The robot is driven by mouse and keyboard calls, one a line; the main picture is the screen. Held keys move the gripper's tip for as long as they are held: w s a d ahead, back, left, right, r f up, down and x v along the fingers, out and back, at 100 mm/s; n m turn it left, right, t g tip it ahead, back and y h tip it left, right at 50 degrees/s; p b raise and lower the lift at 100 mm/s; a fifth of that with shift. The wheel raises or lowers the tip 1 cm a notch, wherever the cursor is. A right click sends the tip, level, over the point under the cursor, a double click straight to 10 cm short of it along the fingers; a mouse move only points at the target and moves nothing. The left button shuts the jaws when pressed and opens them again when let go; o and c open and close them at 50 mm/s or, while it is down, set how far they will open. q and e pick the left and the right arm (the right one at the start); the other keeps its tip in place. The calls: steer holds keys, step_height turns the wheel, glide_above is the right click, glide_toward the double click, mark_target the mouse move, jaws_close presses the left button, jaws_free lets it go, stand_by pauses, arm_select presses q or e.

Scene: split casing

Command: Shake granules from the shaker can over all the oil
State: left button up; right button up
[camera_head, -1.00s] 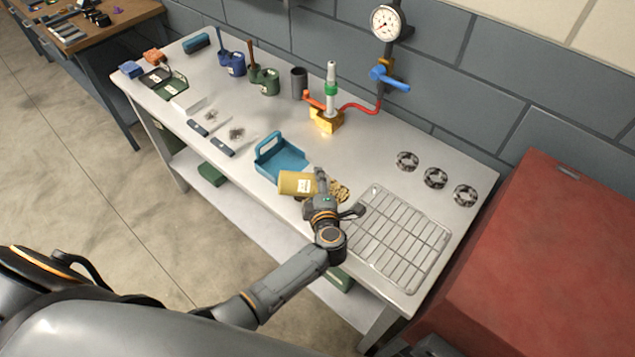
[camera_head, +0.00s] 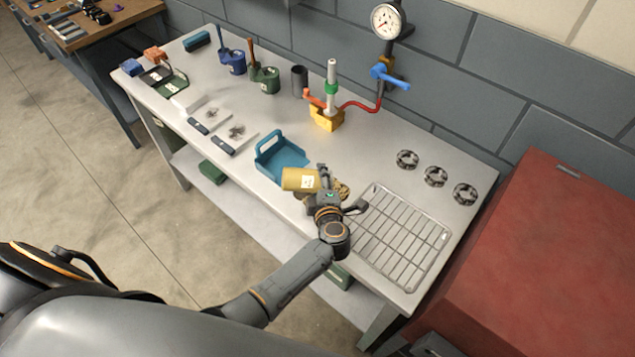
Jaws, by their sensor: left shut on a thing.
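The shaker can (camera_head: 298,180) is a yellow cylinder with a white label, lying tilted on its side in the air above the table. My left gripper (camera_head: 323,182) is shut on the can at its right end. Tan granules (camera_head: 342,190) lie on the table beside and partly behind the gripper, and a little more shows below the can. The oil cannot be made out; the granules, can and gripper cover that area. My right gripper is not in view.
A blue dustpan-like tray (camera_head: 284,163) stands just left of the can. A wire rack (camera_head: 400,238) lies to the right. A yellow-based device (camera_head: 327,118) with a red hose stands behind. Three dark metal rings (camera_head: 435,177) lie at the right back.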

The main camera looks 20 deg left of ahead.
arm_select(q)
steer(key=shift+a+r, duration=0.1)
steer(key=shift+a, duration=0.05)
steer(key=shift+w+a+p, duration=0.15)
steer(key=shift+w+a, duration=0.1)
steer(key=shift+a, duration=0.35)
steer(key=shift+w+a+p, duration=0.15)
steer(key=shift+w+a, duration=0.05)
steer(key=shift+a, duration=0.4)
steer(key=shift+s, duration=0.1)
steer(key=shift+s+a+p, duration=0.2)
steer(key=shift+s+p, duration=0.25)
steer(key=shift+w+d, duration=0.2)
steer(key=shift+w, duration=0.4)
steer(key=shift+s+a, duration=0.2)
steer(key=shift+s, duration=0.45)
steer(key=shift+w+d, duration=0.25)
steer(key=shift+w, duration=0.4)
